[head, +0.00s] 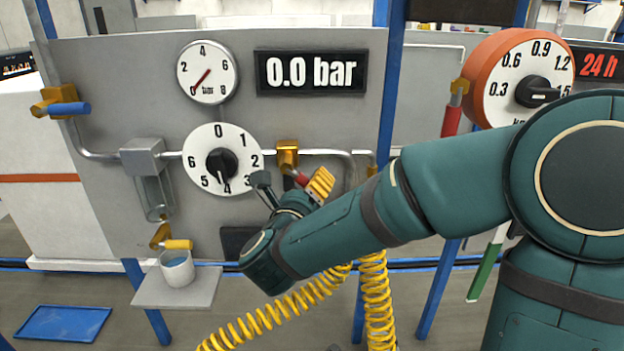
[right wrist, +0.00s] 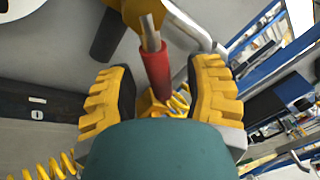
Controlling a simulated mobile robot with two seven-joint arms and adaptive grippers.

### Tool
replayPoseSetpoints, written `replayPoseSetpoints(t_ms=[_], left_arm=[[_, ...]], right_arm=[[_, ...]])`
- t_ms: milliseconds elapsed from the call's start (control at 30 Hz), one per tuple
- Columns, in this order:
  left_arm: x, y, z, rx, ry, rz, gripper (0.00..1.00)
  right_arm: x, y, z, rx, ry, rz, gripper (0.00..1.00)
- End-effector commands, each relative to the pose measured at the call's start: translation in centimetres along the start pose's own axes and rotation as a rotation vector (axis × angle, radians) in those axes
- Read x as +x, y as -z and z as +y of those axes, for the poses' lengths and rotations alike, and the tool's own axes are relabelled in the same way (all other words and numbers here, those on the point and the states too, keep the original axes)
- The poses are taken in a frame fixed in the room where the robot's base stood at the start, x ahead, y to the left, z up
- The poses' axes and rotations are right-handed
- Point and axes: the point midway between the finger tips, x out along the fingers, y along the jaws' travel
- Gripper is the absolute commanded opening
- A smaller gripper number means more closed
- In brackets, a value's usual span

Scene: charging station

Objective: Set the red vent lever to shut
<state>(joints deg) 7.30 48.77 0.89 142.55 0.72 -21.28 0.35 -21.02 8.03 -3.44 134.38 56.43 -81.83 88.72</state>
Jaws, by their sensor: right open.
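The red lever (head: 299,178) hangs from a brass valve (head: 287,151) on the grey panel, right of the white dial. It slants down to the right and is partly hidden by my right gripper. My right gripper (head: 292,186) is open around it. In the right wrist view the red handle (right wrist: 157,74) lies between the two yellow-padded fingers of my gripper (right wrist: 161,92), with a visible gap on both sides. Its metal stem runs up to the brass valve (right wrist: 143,12). The display (head: 311,73) reads 0.0 bar. My left gripper is not in view.
A second red handle (head: 452,118) hangs at the right, beside an orange timer dial (head: 518,78). A white dial (head: 222,161) is close left of my gripper. A yellow coiled hose (head: 375,295) hangs below my arm. A cup (head: 177,268) stands on a shelf (head: 205,288).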

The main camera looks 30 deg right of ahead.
Motion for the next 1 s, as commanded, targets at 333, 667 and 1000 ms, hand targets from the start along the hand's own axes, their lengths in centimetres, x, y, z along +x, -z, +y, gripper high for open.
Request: replayPoseSetpoints(t_ms=[333, 667, 1000], left_arm=[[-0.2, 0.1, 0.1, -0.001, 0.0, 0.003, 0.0], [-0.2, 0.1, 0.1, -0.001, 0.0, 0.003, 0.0], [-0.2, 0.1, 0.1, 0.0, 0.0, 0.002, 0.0]], right_arm=[[2.4, -0.1, 0.0, -0.001, 0.0, -0.001, 0.51], [2.4, 0.0, 0.1, -0.001, -0.001, -0.001, 0.19], [2.4, 0.0, 0.1, -0.001, -0.001, -0.001, 0.0]])
